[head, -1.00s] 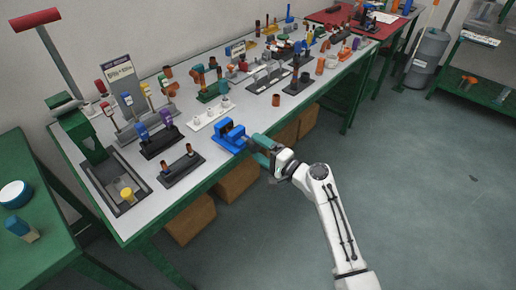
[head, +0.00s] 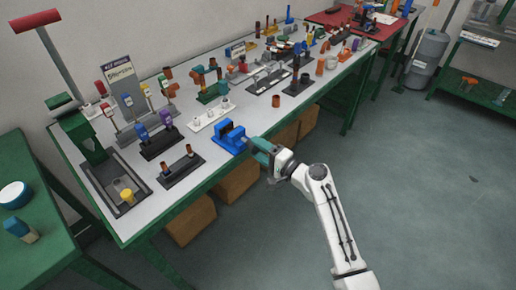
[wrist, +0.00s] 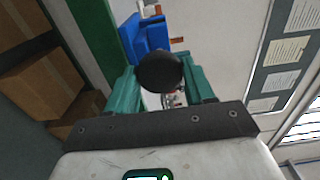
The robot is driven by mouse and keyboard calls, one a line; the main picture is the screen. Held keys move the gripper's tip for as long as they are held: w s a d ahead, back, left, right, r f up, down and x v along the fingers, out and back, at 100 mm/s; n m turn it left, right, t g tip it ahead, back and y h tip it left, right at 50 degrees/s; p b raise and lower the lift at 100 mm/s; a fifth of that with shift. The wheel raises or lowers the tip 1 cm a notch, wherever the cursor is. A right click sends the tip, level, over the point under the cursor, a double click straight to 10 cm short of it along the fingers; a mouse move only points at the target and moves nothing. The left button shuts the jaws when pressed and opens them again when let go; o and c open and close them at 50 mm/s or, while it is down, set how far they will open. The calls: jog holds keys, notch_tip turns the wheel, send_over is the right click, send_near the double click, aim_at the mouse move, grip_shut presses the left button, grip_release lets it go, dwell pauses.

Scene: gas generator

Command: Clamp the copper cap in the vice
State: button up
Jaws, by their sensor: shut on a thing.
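The blue vice (head: 229,138) sits at the front edge of the long bench. It also shows in the wrist view (wrist: 148,38), beyond a round black knob (wrist: 158,71). My gripper (wrist: 162,78) has its teal fingers on either side of this knob and is shut on it, at the vice's front side. In the head view my gripper (head: 254,147) reaches the vice from the right. A dark gap shows between the vice jaws. I cannot make out the copper cap with certainty; the knob and vice body hide part of the jaws in the wrist view.
A dark stand with two copper-coloured posts (head: 181,165) and a white stand (head: 209,115) are left of and behind the vice. A brown cup (head: 276,101) stands farther right on the bench. Cardboard boxes (head: 238,181) are under the bench. The floor at right is clear.

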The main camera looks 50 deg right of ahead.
jog(key=shift+f+m+p, duration=0.15)
jog(key=shift+m+p, duration=1.55)
jog(key=shift+m, duration=1.1)
jog(key=o, duration=1)
jog(key=shift+o, duration=0.2)
jog(key=shift+n+b, duration=0.7)
jog(key=shift+b, duration=0.15)
jog(key=n+b, duration=0.3)
jog(key=shift+n, duration=0.3)
jog(key=shift+n+b, duration=0.3)
jog(key=shift+b, duration=0.05)
